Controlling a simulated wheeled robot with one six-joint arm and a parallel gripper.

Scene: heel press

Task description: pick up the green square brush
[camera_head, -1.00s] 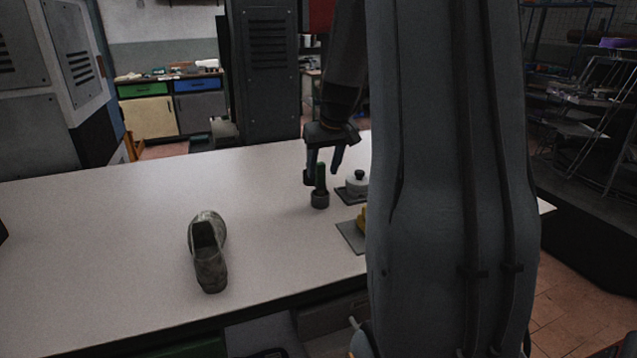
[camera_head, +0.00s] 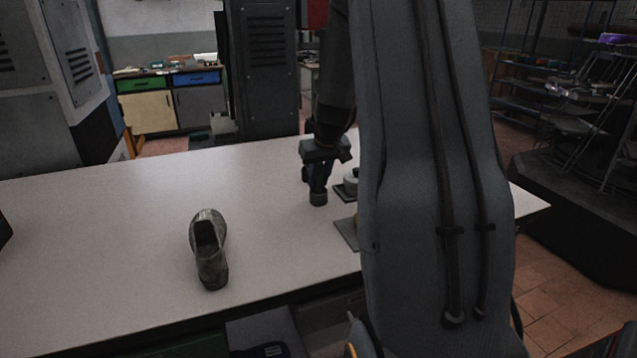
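The green-handled brush stood upright a second ago. Now its green handle is almost wholly hidden by my gripper (camera_head: 318,180), and only the dark, short round piece at its foot (camera_head: 318,199) shows clearly on the white table. I cannot tell whether that piece is the brush's head or a holder. My gripper points down over the brush, with its fingers low around or beside the handle. The fingers and handle overlap in dark shadow, so I cannot see whether the fingers have closed on it.
A dark shoe (camera_head: 208,250) stands on the white table (camera_head: 110,230), left of the brush. A grey plate (camera_head: 346,233) lies nearer, partly behind my arm. The table's left half is mostly clear.

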